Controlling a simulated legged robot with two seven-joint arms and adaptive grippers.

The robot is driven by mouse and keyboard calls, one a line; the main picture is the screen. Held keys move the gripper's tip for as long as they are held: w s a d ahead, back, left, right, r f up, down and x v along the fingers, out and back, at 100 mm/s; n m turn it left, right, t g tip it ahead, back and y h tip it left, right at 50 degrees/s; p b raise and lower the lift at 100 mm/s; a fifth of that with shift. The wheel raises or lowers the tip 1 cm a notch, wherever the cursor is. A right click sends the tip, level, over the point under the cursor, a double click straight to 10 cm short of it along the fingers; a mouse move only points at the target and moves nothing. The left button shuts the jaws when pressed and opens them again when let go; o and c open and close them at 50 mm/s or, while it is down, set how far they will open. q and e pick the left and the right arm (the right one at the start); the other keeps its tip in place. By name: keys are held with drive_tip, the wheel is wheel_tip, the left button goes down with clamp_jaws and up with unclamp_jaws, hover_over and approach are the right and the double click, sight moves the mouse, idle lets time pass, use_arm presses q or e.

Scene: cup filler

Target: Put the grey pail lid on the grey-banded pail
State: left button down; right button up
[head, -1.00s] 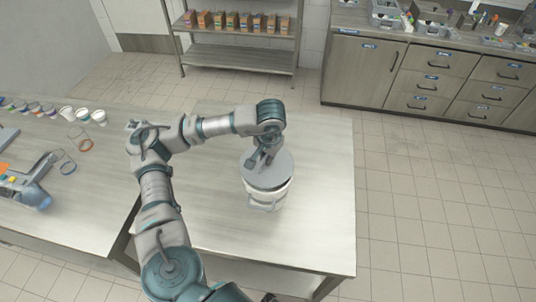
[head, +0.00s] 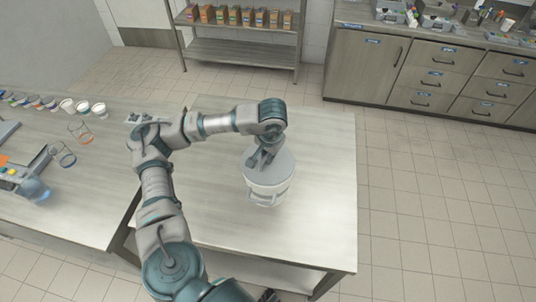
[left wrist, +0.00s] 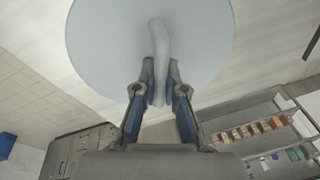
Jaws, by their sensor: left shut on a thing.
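The grey pail lid (head: 282,166) is a flat round disc with a raised handle, and it lies level over the mouth of the pail. The lid's disc fills the top of the left wrist view (left wrist: 100,40). My left gripper (left wrist: 160,88) is shut on the lid's handle (left wrist: 160,40). In the head view my left gripper (head: 262,158) reaches down onto the lid from above. The white pail (head: 270,191) stands upright on the table. The lid hides its opening, and I cannot tell whether the lid is fully seated. My right gripper is not clearly in view.
The pail's table (head: 315,190) is otherwise mostly clear. A shelf rack (head: 240,50) with small boxes and a drawer counter (head: 420,75) stand behind.

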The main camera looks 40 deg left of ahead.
sight(270, 166)
use_arm(q)
drive_tip(key=shift+f, duration=0.15)
drive_tip(key=c, duration=1.2)
unclamp_jaws()
drive_tip(key=r, duration=0.4)
drive_tip(key=d+r, duration=0.1)
drive_tip(key=r, duration=0.3)
drive_tip(key=s+d+r, duration=0.1)
drive_tip(key=r, duration=0.2)
drive_tip(key=shift+s+r, duration=0.1)
drive_tip(key=shift+r, duration=0.3)
